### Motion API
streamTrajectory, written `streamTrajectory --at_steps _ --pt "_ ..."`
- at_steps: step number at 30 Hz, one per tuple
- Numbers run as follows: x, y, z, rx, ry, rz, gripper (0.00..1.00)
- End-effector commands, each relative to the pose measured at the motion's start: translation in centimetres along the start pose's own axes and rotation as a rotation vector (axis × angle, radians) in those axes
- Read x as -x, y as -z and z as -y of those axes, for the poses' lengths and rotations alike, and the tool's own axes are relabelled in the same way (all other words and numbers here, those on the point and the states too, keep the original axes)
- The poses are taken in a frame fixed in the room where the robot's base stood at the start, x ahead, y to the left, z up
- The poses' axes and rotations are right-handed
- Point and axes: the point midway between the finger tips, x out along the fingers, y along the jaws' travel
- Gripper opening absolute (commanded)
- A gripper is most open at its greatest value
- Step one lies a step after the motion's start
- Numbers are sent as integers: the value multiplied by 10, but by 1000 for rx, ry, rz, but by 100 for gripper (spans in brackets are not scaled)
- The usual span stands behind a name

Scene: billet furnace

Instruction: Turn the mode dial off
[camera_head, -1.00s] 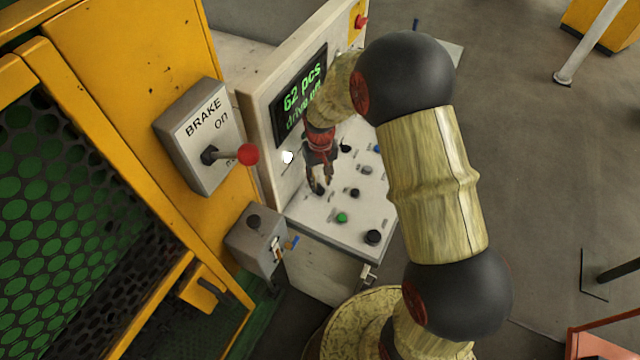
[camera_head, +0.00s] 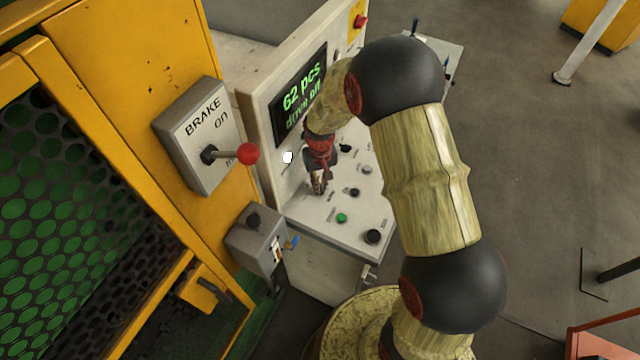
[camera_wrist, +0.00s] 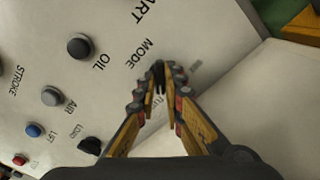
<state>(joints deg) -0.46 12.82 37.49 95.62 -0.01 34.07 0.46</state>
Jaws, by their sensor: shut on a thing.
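The mode dial (camera_wrist: 159,76) is a small dark knob on the sloped panel, below the printed word MODE in the wrist view. My gripper (camera_wrist: 158,85) is shut on it, with its two fingers on either side of the knob. The fingers hide most of the dial and part of the lettering beside it. In the head view my gripper (camera_head: 319,188) reaches down to the left part of the panel, and the dial is hidden there.
The control panel (camera_head: 330,222) carries several other knobs, including a green button (camera_head: 341,217) and a black knob (camera_head: 372,236). The display (camera_head: 298,95) reads "62 pcs" and "drive off". A brake box (camera_head: 190,135) with a red-balled lever (camera_head: 247,153) stands left.

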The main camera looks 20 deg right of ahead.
Motion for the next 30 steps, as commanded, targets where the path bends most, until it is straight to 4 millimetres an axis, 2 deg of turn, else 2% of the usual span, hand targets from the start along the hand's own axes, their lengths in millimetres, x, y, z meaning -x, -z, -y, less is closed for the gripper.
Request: streamTrajectory --at_steps 17,23,30 --pt "0 0 0 26 0 0 0" --pt "0 0 0 119 0 0 0" --pt "0 0 0 310 0 0 0"
